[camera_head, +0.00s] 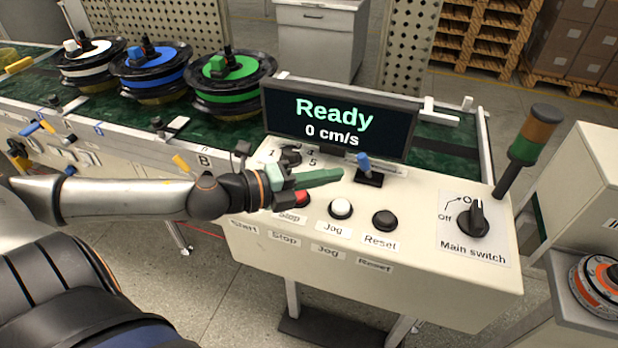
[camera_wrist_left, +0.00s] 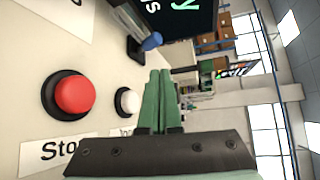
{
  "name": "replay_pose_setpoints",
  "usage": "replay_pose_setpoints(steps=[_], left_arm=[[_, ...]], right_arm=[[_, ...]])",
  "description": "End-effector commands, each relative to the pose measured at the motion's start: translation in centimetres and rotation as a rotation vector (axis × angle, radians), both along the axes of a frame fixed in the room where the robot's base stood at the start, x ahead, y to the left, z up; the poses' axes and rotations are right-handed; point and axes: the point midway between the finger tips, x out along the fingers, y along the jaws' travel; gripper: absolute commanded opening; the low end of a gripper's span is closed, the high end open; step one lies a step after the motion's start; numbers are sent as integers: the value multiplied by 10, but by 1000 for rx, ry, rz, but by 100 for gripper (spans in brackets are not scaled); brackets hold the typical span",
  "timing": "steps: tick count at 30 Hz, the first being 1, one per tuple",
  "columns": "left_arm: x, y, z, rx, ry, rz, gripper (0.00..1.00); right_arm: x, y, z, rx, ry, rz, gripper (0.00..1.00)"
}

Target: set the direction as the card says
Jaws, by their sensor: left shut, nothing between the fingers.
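A small lever with a blue handle (camera_head: 363,162) stands on a black base on the control panel, below the screen (camera_head: 339,120). In the head view its handle leans slightly up and left. The lever also shows in the left wrist view (camera_wrist_left: 152,42). My left gripper (camera_head: 341,174) is shut and empty, its green fingers pointing right, with the tips just left of the lever. Whether the tips touch it, I cannot tell. The fingers also show in the left wrist view (camera_wrist_left: 160,75). No direction card can be made out. My right gripper is not in view.
The screen reads "Ready, 0 cm/s". A numbered dial (camera_head: 290,157), a red button (camera_head: 300,198), a white button (camera_head: 341,208), a black Reset button (camera_head: 385,220) and the main switch (camera_head: 474,220) are on the panel.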

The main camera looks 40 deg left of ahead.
Motion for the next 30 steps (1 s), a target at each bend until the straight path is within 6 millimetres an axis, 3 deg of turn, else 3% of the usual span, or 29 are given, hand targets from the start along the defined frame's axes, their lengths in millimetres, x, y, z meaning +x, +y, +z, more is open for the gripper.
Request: replay_pose_setpoints(steps=[9,18,30], left_arm=[[-13,6,2,5,5,-3,0],[-28,15,8,0,3,-3,0],[-33,18,8,6,1,-2,0]], right_arm=[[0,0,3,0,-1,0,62],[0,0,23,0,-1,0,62],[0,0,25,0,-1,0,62]])
